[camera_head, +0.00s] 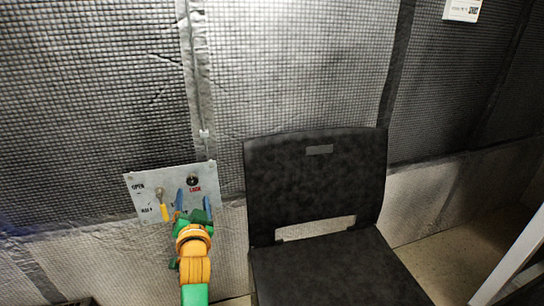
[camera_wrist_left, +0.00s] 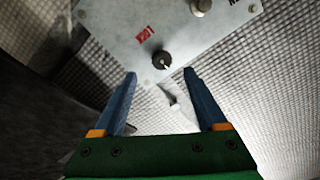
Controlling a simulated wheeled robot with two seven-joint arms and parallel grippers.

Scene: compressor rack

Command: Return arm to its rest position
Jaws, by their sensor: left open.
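My left arm reaches up from the bottom of the head view toward a pale control panel on the wall. My left gripper (camera_head: 193,200) is open and empty in front of the lower right part of the panel (camera_head: 147,186). In the left wrist view its two blue fingers (camera_wrist_left: 160,95) stand wide apart. A black knob (camera_wrist_left: 162,60) on the panel lies just beyond the fingertips, apart from them; it also shows in the head view (camera_head: 192,181) above the gripper. My right gripper is not in view.
A black chair (camera_head: 316,190) stands right of my left arm, close to it. Quilted padded wall (camera_head: 290,70) fills the back. A pale slanted edge (camera_head: 515,255) is at the lower right.

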